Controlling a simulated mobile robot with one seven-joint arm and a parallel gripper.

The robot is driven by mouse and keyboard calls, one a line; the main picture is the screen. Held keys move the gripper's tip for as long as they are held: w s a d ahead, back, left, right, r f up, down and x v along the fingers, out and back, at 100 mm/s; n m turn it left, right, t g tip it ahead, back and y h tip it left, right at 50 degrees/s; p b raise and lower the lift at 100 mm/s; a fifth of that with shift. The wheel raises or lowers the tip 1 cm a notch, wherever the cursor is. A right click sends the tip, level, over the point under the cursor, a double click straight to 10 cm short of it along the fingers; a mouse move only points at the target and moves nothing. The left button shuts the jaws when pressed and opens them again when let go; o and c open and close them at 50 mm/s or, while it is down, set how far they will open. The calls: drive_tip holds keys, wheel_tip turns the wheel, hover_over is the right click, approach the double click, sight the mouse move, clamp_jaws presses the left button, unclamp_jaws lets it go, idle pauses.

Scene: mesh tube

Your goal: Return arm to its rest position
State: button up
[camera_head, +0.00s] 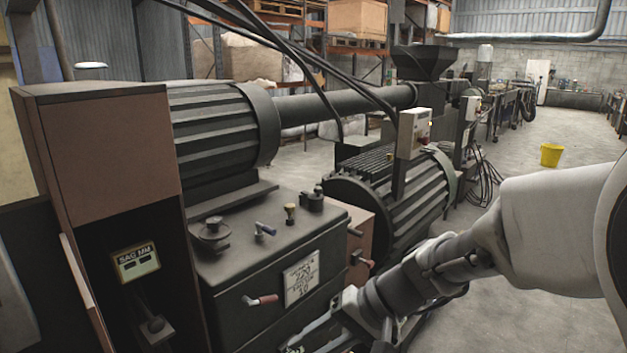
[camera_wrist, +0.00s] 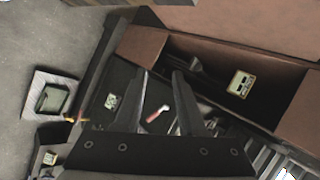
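My arm reaches in from the right edge of the head view, its pale upper links at the right and its darker wrist angled down to the lower middle. My gripper (camera_head: 298,345) is at the bottom edge there, in front of the dark machine housing, and is partly cut off. In the wrist view my gripper (camera_wrist: 160,76) shows two dark fingers standing apart with nothing held between them. A red-handled lever (camera_wrist: 157,113) shows in the gap, beyond the fingers. The same kind of lever (camera_head: 262,300) sits on the housing front in the head view.
The machine housing (camera_head: 235,285), with knobs and a white plate (camera_head: 301,277), stands close to my gripper. A brown cabinet (camera_head: 105,150) is at the left, a ribbed motor (camera_head: 405,205) behind my wrist. A yellow bucket (camera_head: 551,155) stands on open floor at the right.

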drive_tip(key=s+d+r+n+t+h+p, duration=0.1)
drive_tip(key=s+d+r+t+h, duration=0.1)
drive_tip(key=s+d+r+h, duration=0.35)
drive_tip(key=s+d+r+n+t+h, duration=0.1)
drive_tip(key=s+d+r+t+h, duration=0.25)
drive_tip(key=s+d, duration=0.4)
wheel_tip(320, 180, up, 12)
drive_tip(key=w+d+p, duration=0.1)
drive_tip(key=p, duration=1.1)
drive_tip(key=shift+w+g+p, duration=0.35)
drive_tip(key=shift+g+p, duration=0.05)
drive_tip(key=shift+g, duration=0.05)
drive_tip(key=shift+f, duration=0.1)
